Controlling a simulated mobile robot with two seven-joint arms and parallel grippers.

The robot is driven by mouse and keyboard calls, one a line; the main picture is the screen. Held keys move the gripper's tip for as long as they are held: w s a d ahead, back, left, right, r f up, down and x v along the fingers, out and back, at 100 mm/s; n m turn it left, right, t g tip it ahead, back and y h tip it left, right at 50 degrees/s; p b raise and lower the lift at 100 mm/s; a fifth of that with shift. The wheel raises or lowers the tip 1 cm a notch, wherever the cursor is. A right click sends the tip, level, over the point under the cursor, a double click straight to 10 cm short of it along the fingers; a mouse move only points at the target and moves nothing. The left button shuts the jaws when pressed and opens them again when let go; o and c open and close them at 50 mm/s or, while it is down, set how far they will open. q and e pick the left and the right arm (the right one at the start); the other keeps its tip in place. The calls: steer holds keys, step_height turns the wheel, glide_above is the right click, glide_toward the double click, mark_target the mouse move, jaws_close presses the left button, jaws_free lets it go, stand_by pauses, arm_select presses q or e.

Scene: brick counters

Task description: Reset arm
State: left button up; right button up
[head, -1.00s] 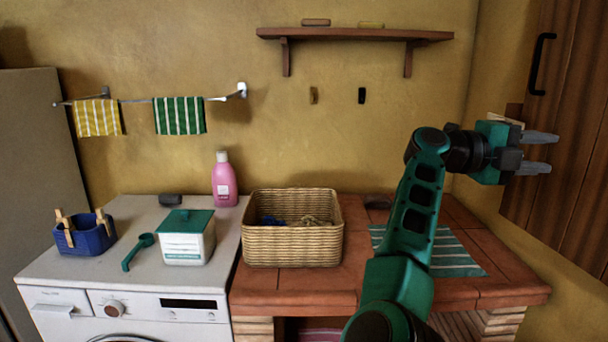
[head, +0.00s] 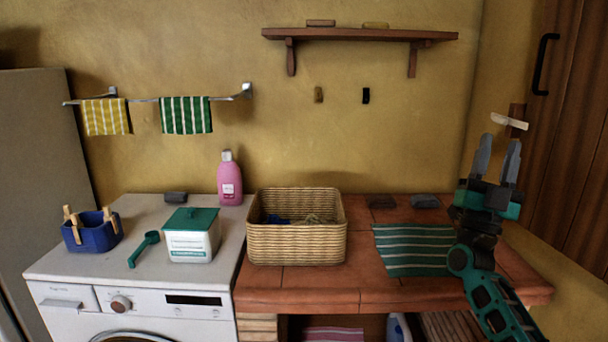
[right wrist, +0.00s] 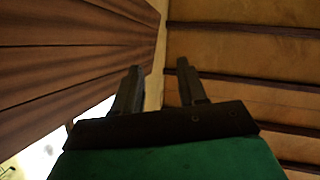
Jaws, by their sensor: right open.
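My right gripper (head: 497,160) is at the right of the head view, fingers pointing up, in front of the wall and the wooden door's edge. Its two fingers are apart with nothing between them. In the right wrist view the same gripper (right wrist: 160,88) shows open and empty, with wood planks and a beamed ceiling beyond. My right arm comes up from the lower right, in front of the right end of the brick counter (head: 300,290). My left gripper is in neither view.
A wicker basket (head: 296,245) and a striped green cloth (head: 412,250) are on the counter. A washing machine (head: 110,270) at left bears a white box (head: 190,243), a blue basket (head: 92,236) and a pink bottle (head: 229,182). A wooden door (head: 565,150) is at far right.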

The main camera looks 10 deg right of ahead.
steer(key=w+a+f+n+t+y, duration=0.1)
steer(key=w+a+f+n+y, duration=0.3)
steer(key=n+y, duration=0.6)
steer(key=w+a+f+n+y, duration=0.2)
steer(key=w+f+n+y, duration=0.35)
steer(key=y, duration=0.65)
step_height(320, 180, down, 10)
steer(key=w+d+n+g+h, duration=0.1)
steer(key=w+d+g+h, duration=0.15)
steer(key=g, duration=0.35)
steer(key=s+a+f+g+y, duration=0.1)
steer(key=s+a+f+g, duration=0.1)
steer(key=s+a+f, duration=0.5)
steer(key=s+a+f+g+y, duration=0.15)
steer(key=s+a+f, duration=0.25)
steer(key=s+f, duration=0.7)
steer(key=s+a+f+g, duration=0.1)
steer(key=s+a+f, duration=0.1)
steer(key=s, duration=0.4)
steer(key=s+a+f+g, duration=0.1)
steer(key=s+a+f, duration=0.1)
steer(key=s+f, duration=0.2)
steer(key=s+a+f+g+y, duration=0.1)
steer(key=s+a+f, duration=0.1)
steer(key=s, duration=0.6)
steer(key=shift+s+a+f, duration=0.35)
steer(key=shift+s+f, duration=0.05)
steer(key=shift+f, duration=0.3)
steer(key=shift+d, duration=0.1)
